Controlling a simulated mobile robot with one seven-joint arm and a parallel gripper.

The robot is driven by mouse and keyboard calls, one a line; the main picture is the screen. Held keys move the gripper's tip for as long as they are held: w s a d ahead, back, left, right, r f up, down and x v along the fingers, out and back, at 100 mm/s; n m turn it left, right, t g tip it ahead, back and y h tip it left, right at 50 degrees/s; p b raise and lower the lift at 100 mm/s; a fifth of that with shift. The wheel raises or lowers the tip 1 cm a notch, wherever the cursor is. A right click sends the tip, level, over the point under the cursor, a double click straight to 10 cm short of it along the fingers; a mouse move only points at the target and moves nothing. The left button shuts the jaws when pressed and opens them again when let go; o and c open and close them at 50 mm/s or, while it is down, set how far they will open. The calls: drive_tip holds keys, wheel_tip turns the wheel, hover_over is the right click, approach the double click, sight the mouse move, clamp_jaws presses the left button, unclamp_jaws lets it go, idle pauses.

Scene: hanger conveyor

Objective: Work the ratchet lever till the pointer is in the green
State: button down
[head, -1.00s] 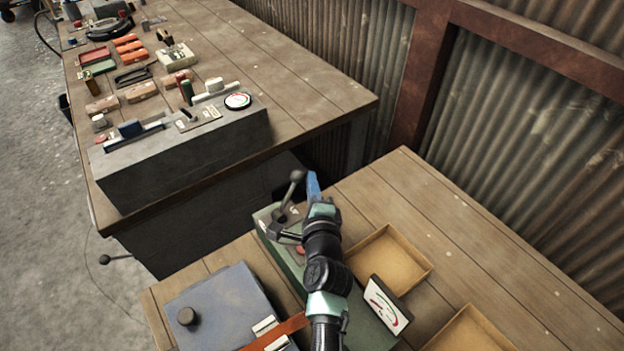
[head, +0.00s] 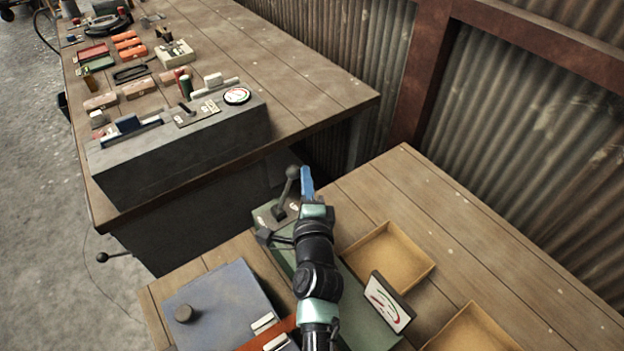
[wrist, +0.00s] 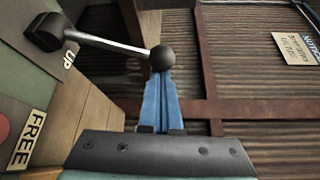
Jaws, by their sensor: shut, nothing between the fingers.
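The ratchet lever is a metal rod with a dark ball knob (head: 292,172), standing up from the far end of a green box (head: 362,318). In the wrist view the rod (wrist: 112,45) runs from a dark pivot block beside an "UP" label to the ball (wrist: 162,58). My gripper (head: 306,180) has blue fingers, shut and empty, just right of the ball. In the wrist view the fingertips (wrist: 161,78) meet the ball's outline; I cannot tell if they touch. A white dial (head: 386,303) with a red arc stands at the box's near end; its pointer is too small to read.
A "FREE" label (wrist: 27,140) is on the box. A shallow tray (head: 388,256) lies right of my arm, another (head: 470,334) nearer. A blue-grey box (head: 222,306) with a knob is at left. A second bench with a grey unit (head: 180,150) stands behind.

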sight(288, 175)
drive_tip(key=s+a+n+t+b, duration=0.1)
drive_tip(key=b, duration=0.1)
drive_tip(key=s+a+n+b, duration=0.1)
drive_tip(key=a+n+b, duration=0.1)
drive_tip(key=b, duration=0.1)
drive_tip(key=shift+s+a+r+t, duration=0.15)
drive_tip(key=shift+r+t, duration=0.05)
drive_tip(key=shift+t, duration=0.2)
drive_tip(key=s+a+p, duration=0.3)
drive_tip(key=a+p, duration=0.2)
drive_tip(key=shift+s+n+p, duration=0.3)
drive_tip(key=shift+s+n, duration=0.1)
drive_tip(key=shift+a+y, duration=0.1)
drive_tip(key=shift+y, duration=0.2)
drive_tip(key=s+d+f+b, duration=0.1)
drive_tip(key=s+b, duration=0.1)
drive_tip(key=s, duration=1)
drive_tip(key=shift+s+d+f, duration=0.15)
drive_tip(key=shift+s+d, duration=0.15)
drive_tip(key=shift+s, duration=0.05)
